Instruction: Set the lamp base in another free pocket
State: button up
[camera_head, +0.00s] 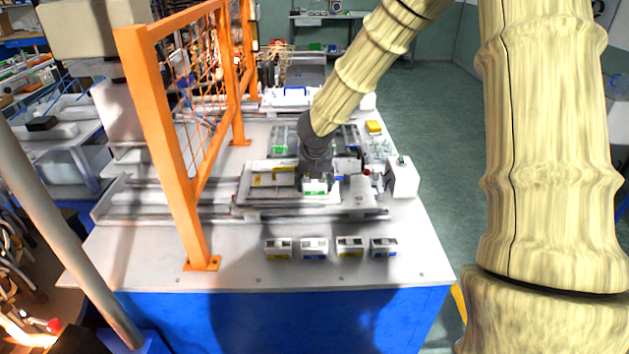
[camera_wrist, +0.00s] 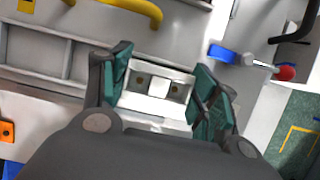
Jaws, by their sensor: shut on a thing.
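My gripper (camera_wrist: 160,90) is shut on a white block with two dark square recesses, which I take to be the lamp base (camera_wrist: 157,88). The dark green finger pads stand on its left and right sides. In the head view my gripper (camera_head: 315,181) points down over the fixture plate (camera_head: 265,194) in the middle of the bench. The block shows there as a white piece with a green mark (camera_head: 314,187), partly hidden by the gripper. I cannot tell whether it touches the fixture. No free pocket can be made out clearly.
Several small white boxes (camera_head: 314,248) with coloured marks stand in a row at the bench front. An orange mesh fence (camera_head: 170,130) rises on the left. A white box (camera_head: 402,177) stands right of the fixture. A red-tipped lever (camera_wrist: 284,73) lies right of the gripper.

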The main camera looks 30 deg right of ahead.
jog(key=shift+s+f, duration=0.2)
jog(key=shift+f, duration=0.2)
jog(key=shift+s+a+f, duration=0.1)
jog(key=shift+f, duration=0.05)
jog(key=o, duration=0.8)
jog(key=shift+f, duration=0.1)
jog(key=shift+c, duration=0.2)
jog(key=shift+o, duration=1.4)
jog(key=shift+f, duration=0.2)
jog(key=shift+r, duration=0.25)
jog(key=shift+w+r, duration=0.15)
jog(key=shift+w, duration=0.1)
jog(key=shift+r+p, duration=0.3)
jog(key=shift+r, duration=0.35)
jog(key=b+v, duration=0.1)
jog(key=v, duration=1)
jog(key=shift+r, duration=0.4)
